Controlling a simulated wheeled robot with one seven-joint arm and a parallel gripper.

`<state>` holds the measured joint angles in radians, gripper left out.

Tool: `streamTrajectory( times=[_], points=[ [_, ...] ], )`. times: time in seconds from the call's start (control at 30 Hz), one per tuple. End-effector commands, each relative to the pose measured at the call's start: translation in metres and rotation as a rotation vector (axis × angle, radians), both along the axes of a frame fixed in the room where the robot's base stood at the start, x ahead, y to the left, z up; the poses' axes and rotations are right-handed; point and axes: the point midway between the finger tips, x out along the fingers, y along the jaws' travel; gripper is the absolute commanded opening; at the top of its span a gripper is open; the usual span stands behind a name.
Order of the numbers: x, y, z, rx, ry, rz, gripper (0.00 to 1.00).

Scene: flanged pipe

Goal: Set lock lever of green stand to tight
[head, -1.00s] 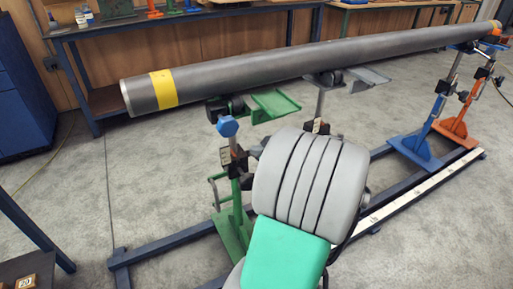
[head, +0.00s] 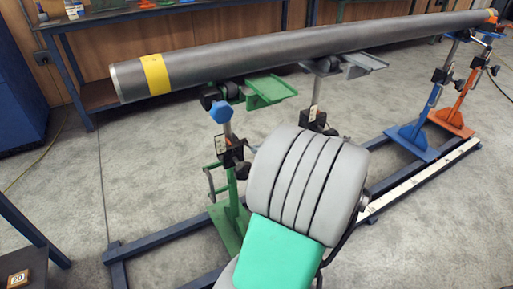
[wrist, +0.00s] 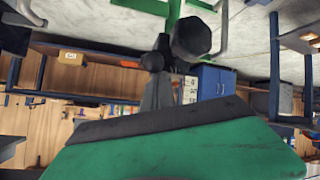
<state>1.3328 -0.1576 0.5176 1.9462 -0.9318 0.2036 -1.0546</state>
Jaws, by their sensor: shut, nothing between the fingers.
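The green stand (head: 230,220) stands on the blue floor rail under the yellow-banded end of the pipe, with a blue knob (head: 222,112) at its upper part. A black clamp block with a white label (head: 221,146) sits on its post. The lock lever is hard to make out in the head view, where my arm covers the area to the right. In the wrist view, which looks upside down, a black knob (wrist: 190,38) is close ahead, beside green stand parts. My gripper (wrist: 153,62) appears shut and empty just below-left of this knob; whether they touch is unclear.
The long grey pipe (head: 300,62) runs above the stands to the upper right. A blue stand (head: 415,135) and an orange stand (head: 460,110) hold its far end. Workbenches line the back wall. Grey floor is open left of the green stand.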

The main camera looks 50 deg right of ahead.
Motion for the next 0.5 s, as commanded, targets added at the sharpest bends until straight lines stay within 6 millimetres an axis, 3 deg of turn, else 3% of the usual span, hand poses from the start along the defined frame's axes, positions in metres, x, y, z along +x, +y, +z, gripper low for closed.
streamTrajectory(
  times=[0.03, 0.2, 0.5],
  points=[
    [-0.003, 0.000, -0.012, -0.001, 0.000, -0.001, 0.00],
    [-0.011, 0.002, -0.033, -0.018, -0.068, -0.006, 0.00],
    [-0.015, 0.005, -0.046, -0.041, -0.129, 0.000, 0.00]
  ],
)
